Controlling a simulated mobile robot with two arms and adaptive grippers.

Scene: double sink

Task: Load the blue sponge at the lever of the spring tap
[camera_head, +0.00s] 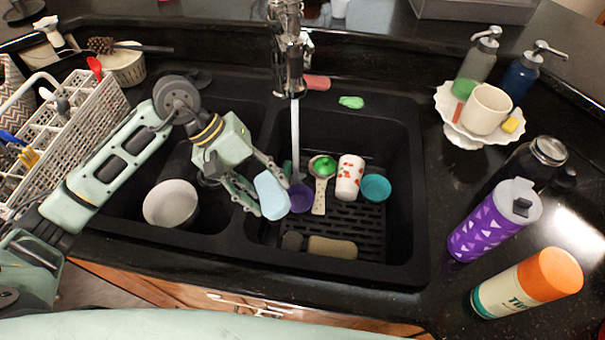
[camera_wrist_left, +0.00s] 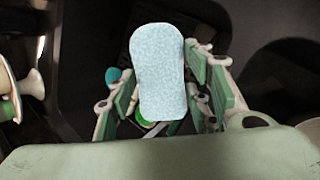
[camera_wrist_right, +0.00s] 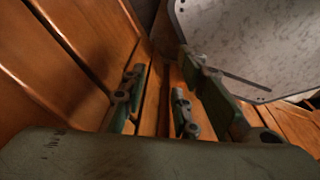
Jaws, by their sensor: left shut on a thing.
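The light blue sponge (camera_head: 271,195) is in my left gripper (camera_head: 262,188), which is shut on it over the right sink basin, near the divider. The left wrist view shows the sponge (camera_wrist_left: 160,75) lengthwise between the green fingers (camera_wrist_left: 160,88). The chrome spring tap (camera_head: 287,50) stands at the back centre. A pale vertical stream or tube hangs below its head, just behind and right of the sponge. A small part at the tap's right side (camera_head: 307,44) may be its lever. My right gripper (camera_wrist_right: 165,95) shows only in its wrist view, open and empty, by wooden cabinet fronts.
A white bowl (camera_head: 171,204) sits in the left basin. Bottles stand right; a dish rack (camera_head: 75,140) stands left.

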